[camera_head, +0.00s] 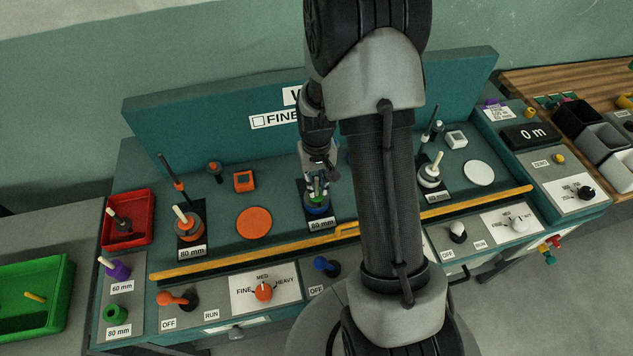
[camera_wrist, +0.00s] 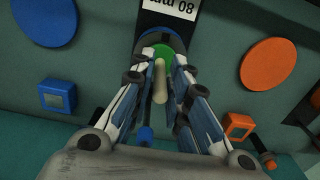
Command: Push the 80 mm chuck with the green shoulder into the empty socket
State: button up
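The chuck with the green shoulder (camera_wrist: 163,53) is at the blue-ringed socket (camera_wrist: 148,38) of the middle station; in the head view this socket (camera_head: 319,210) stands behind an "80 mm" label. A pale peg (camera_wrist: 160,82) rises from the chuck between my fingers. My gripper (camera_wrist: 163,68) reaches down over the socket, its two fingers closed in on either side of the chuck; it also shows in the head view (camera_head: 318,187). The chuck looks roughly in line with the socket. How deep it sits is hidden by the fingers.
An orange socket (camera_head: 189,231) with a peg stands to the left and a white one (camera_head: 430,180) to the right. A yellow rail (camera_head: 245,252) runs along the front. A purple chuck (camera_head: 117,270) and a green ring (camera_head: 117,314) sit on the left side panel.

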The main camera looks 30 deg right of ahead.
jog(key=shift+o, duration=1.1)
notch_tip(320, 180, up, 12)
jog(key=shift+r, duration=0.1)
jog(key=s+a+r+n+t, duration=0.1)
jog(key=s+a+r+t, duration=0.1)
jog(key=s+a+r, duration=0.4)
jog(key=s+a+r+n+t, duration=0.2)
jog(key=s+a+r, duration=0.4)
jog(key=s+r, duration=0.3)
jog(key=s, duration=0.4)
jog(key=shift+s+a+r+t, duration=0.25)
jog(key=shift+s+t, duration=0.05)
jog(key=shift+s, duration=0.05)
